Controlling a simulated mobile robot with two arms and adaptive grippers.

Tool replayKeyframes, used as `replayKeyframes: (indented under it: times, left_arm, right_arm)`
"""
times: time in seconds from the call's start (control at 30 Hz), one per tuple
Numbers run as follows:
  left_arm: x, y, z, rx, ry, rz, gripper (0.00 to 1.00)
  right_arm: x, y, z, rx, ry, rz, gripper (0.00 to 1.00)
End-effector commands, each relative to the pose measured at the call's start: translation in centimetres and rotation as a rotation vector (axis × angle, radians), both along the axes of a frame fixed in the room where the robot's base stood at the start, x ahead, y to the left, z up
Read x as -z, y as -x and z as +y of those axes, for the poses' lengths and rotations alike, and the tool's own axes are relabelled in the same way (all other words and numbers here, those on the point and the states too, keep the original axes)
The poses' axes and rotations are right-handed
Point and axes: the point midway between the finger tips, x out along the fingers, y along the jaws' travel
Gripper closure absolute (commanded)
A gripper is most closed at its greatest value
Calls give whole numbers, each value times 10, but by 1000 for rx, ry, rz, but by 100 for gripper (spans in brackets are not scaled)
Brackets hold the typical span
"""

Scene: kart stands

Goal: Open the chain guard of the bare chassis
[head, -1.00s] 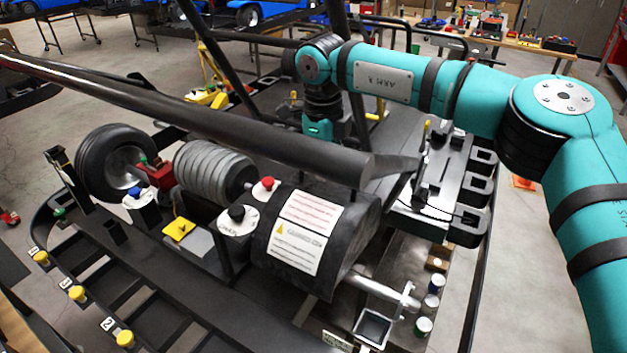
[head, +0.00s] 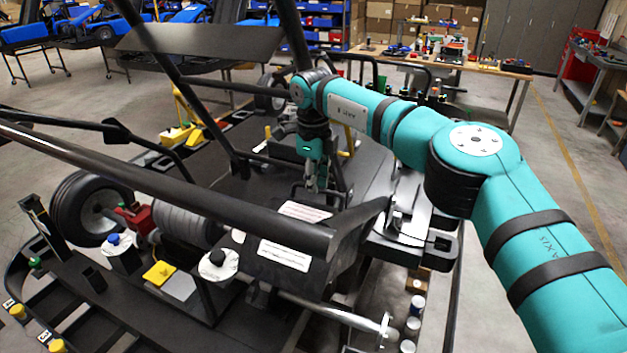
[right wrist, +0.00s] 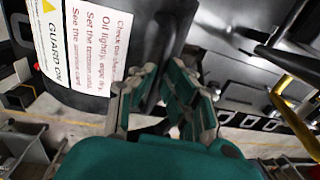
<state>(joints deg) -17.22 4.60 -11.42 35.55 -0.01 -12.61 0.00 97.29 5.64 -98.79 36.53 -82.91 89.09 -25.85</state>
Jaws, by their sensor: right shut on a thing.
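The chain guard (head: 292,278) is a black rounded cover with white labels on the chassis, at lower middle of the head view. The thick black frame bar crosses in front of it and hides its middle. In the right wrist view the guard (right wrist: 152,38) is at upper left, with its printed label (right wrist: 95,60) beside the fingers. My right gripper (head: 314,183) points down behind the bar, at the guard's far side. In the wrist view its fingers (right wrist: 165,110) are shut on a dark part of the guard, mostly hidden between them. My left gripper is not in view.
The black frame bar (head: 150,192) runs across the near side. A wheel (head: 93,208), a grey finned cylinder (head: 186,228) and a black-capped container (head: 218,262) stand left of the guard. A black tray (head: 415,245) is on the right.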

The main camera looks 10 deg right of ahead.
Motion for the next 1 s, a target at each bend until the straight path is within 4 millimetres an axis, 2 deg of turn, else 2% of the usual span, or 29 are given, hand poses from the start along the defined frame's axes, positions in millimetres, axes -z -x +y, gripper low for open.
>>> replayKeyframes:
  times: [0.03, 0.13, 0.17, 0.33, 0.67, 0.77, 1.0]
  left_arm:
    - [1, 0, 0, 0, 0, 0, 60]
    - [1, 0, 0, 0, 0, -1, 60]
    - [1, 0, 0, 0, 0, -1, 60]
    - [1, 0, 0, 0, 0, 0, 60]
    - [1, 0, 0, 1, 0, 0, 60]
    - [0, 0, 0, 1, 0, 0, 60]
    - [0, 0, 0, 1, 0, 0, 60]
  right_arm:
    - [7, 1, -3, 4, 6, 8, 100]
    - [7, 1, -3, 4, 6, 8, 100]
    - [7, 1, -3, 4, 7, 8, 89]
    - [6, 1, -2, 3, 5, 7, 66]
    - [-1, 1, 0, 1, 1, 3, 66]
    - [-12, 1, 0, 2, 2, 2, 66]
    - [-63, 3, 2, 3, 0, 3, 66]
